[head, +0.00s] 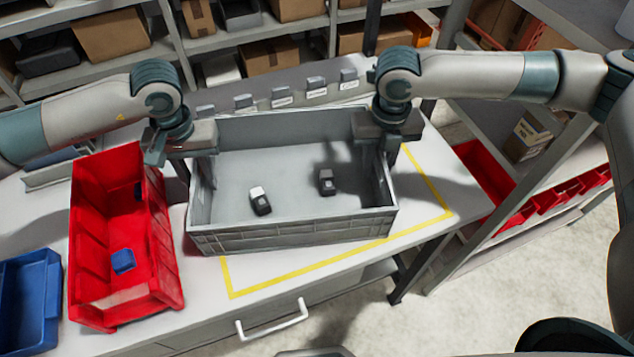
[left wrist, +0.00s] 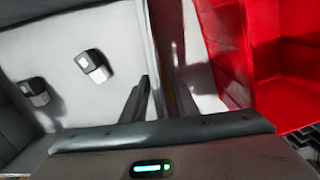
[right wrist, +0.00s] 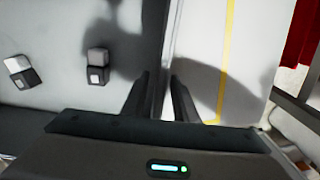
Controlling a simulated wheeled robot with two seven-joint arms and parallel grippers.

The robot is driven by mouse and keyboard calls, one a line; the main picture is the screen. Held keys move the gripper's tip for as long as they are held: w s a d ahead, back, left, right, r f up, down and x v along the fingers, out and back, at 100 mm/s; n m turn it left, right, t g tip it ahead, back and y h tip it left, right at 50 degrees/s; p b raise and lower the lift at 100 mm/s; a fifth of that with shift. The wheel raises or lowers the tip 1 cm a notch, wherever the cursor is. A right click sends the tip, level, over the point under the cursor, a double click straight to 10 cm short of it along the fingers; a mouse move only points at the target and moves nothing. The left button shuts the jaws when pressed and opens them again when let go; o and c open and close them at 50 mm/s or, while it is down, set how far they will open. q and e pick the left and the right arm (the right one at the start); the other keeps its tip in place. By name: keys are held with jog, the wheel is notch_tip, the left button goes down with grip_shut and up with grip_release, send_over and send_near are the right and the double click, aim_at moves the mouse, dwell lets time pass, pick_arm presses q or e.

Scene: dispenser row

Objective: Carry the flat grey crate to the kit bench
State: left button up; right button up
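The flat grey crate (head: 300,238) is on or just above the white bench, over a yellow taped outline; I cannot tell if it touches. It looks level. Inside lie two small dark-and-light blocks, one left (head: 260,201) and one right (head: 327,182). My left gripper (head: 190,158) is at the crate's left wall, with one finger on each side; it also shows in the left wrist view (left wrist: 158,90). My right gripper (head: 390,150) straddles the right wall the same way, seen in the right wrist view (right wrist: 160,90). Both look shut on the walls.
A red bin (head: 160,262) with blue blocks stands close to the crate's left. A blue bin (head: 50,300) is at far left. A row of small labelled dispensers (head: 282,97) runs behind the crate. Shelves stand behind and right. Open floor (head: 520,260) shows at right front.

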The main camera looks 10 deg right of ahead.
pick_arm(q)
jog(key=shift+d+r, duration=0.1)
notch_tip(320, 180, up, 12)
jog(key=shift+f, duration=0.1)
pick_arm(e)
jog(key=shift+a, duration=0.1)
dwell(0.6)
jog(key=shift+r, duration=0.1)
notch_tip(320, 180, up, 12)
jog(key=shift+f, duration=0.1)
dwell(0.7)
pick_arm(q)
jog(key=shift+s, duration=0.1)
dwell(0.5)
